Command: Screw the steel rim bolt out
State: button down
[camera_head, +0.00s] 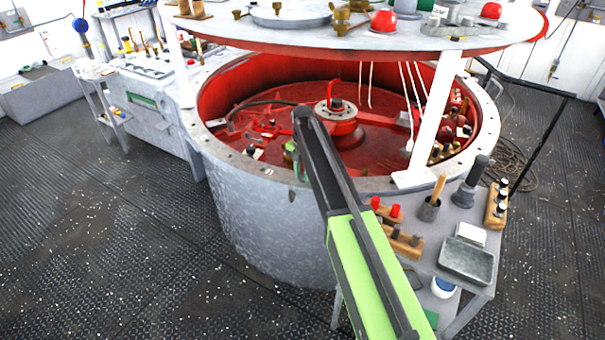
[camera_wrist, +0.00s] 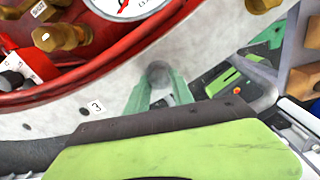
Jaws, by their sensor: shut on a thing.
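The steel rim bolt (camera_wrist: 158,70) shows in the wrist view as a round grey head between the green fingertips of my gripper (camera_wrist: 158,88). My gripper is shut on it at the pale rim (camera_wrist: 62,124) of the big drum. In the head view my gripper (camera_head: 291,150) is a small green shape at the near rim (camera_head: 250,166), partly behind my arm. The bolt cannot be made out there. Whether its thread is still in the rim is hidden.
A small white label (camera_wrist: 95,107) and dark holes lie along the rim. Inside the red drum are brass fittings (camera_wrist: 62,37) and a white dial (camera_wrist: 125,6). A round raised lid (camera_head: 350,35) hangs over the drum. A side table (camera_head: 455,225) with a grey tray (camera_head: 467,262) stands at right.

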aim_at(303, 175)
jog(key=n, duration=0.3)
jog(key=shift+s+n, duration=0.15)
jog(key=shift+n, duration=0.15)
jog(key=shift+d+n, duration=0.15)
jog(key=shift+n, duration=1.65)
jog(key=c, duration=1.1)
grip_release()
notch_tip(303, 175, up, 17)
jog(key=p, duration=1.7)
jog(key=shift+r, duration=0.2)
